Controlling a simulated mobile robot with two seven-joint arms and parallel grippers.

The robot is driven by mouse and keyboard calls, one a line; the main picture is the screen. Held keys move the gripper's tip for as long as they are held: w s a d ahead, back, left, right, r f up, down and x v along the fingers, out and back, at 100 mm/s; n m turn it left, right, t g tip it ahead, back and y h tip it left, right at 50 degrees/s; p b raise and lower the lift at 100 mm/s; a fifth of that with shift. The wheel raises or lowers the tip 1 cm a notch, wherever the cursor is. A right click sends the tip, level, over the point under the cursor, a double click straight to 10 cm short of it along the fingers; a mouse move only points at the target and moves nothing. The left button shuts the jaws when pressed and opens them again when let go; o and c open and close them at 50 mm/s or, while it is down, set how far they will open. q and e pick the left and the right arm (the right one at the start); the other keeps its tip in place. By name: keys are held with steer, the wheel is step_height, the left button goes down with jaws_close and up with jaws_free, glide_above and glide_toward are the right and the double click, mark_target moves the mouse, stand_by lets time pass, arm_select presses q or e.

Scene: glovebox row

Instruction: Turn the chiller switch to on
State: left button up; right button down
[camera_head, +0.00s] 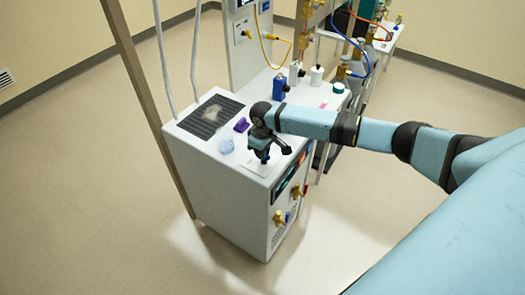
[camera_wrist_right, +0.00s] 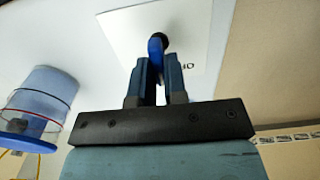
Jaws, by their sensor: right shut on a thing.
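The chiller (camera_head: 235,220) is a white cabinet with a dark front panel and brass fittings. Its switch stands on a white label plate (camera_head: 257,169) on the cabinet top. In the right wrist view the switch's blue lever (camera_wrist_right: 156,46) rises from a dark pivot on the plate (camera_wrist_right: 120,28). My right gripper (camera_head: 264,157) points down over the plate. Its fingers (camera_wrist_right: 158,70) are shut on the lever, one on each side. Dark lettering beside the lever is partly hidden by a finger, so I cannot tell which position it marks. My left gripper is not in view.
A clear beaker (camera_head: 226,143), a purple item (camera_head: 242,125) and a dark grille (camera_head: 210,115) are left of the gripper. A blue bottle (camera_head: 279,87) and white containers stand behind. Open floor lies in front.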

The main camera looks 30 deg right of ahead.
steer(key=c, duration=1.2)
jaws_free()
steer(key=shift+o, duration=0.2)
step_height(320, 180, up, 14)
steer(key=b, duration=0.1)
steer(key=shift+f, duration=0.1)
